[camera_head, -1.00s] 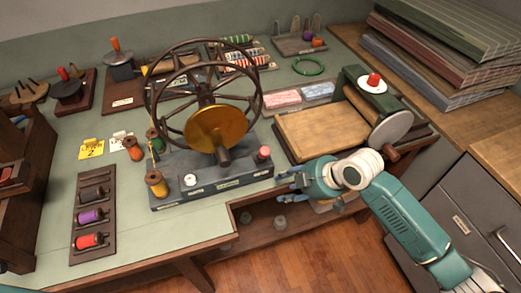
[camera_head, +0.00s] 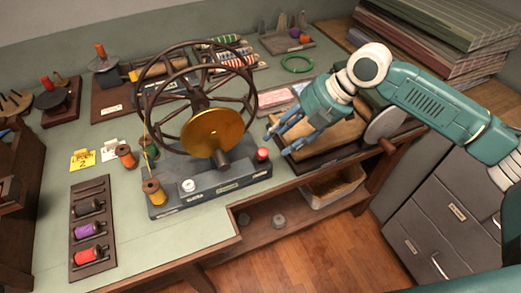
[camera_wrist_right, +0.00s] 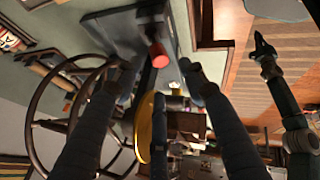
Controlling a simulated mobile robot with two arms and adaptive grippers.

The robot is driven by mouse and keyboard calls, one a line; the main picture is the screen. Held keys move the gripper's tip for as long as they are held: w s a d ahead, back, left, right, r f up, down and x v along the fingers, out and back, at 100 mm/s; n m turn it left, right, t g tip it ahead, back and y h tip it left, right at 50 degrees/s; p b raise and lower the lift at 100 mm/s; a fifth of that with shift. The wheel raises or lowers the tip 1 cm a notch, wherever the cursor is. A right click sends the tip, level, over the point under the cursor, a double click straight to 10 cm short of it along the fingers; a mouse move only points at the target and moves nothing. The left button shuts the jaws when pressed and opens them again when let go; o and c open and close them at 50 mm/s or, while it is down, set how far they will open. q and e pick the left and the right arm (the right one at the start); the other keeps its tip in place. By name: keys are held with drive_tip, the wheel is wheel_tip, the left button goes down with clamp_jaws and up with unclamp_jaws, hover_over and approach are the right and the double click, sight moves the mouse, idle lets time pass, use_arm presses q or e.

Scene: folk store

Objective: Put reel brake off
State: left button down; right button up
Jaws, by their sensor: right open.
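The reel (camera_head: 200,100) stands on the bench, a dark spoked wheel with a brass disc (camera_head: 212,132) on a grey base (camera_head: 215,185). A red knob (camera_head: 262,154) stands at the base's right end and a white knob (camera_head: 188,186) at its front. Which part is the brake cannot be told. My right gripper (camera_head: 278,143) is open and empty, just right of and above the red knob, apart from it. In the right wrist view the red knob (camera_wrist_right: 158,55) shows between the spread fingers, beyond their tips. My left gripper is not in view.
A wooden board device (camera_head: 320,140) with a grey disc lies under my right arm. Stacked sheets (camera_head: 430,30) fill the back right. A basket (camera_head: 335,185) sits below.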

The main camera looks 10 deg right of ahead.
sight(265, 151)
drive_tip(key=p+x, duration=0.1)
drive_tip(key=x, duration=0.6)
drive_tip(key=shift+a+f+p, duration=0.2)
drive_tip(key=shift+f+p, duration=0.05)
drive_tip(key=shift+p, duration=0.05)
drive_tip(key=shift+w+a+f, duration=0.1)
drive_tip(key=shift+a+f, duration=0.15)
drive_tip(key=shift+f, duration=0.3)
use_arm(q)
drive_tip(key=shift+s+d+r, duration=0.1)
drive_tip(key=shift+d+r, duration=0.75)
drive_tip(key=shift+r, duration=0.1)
use_arm(e)
drive_tip(key=shift+f, duration=0.1)
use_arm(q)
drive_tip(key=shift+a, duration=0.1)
use_arm(e)
drive_tip(key=shift+a, duration=0.1)
clamp_jaws()
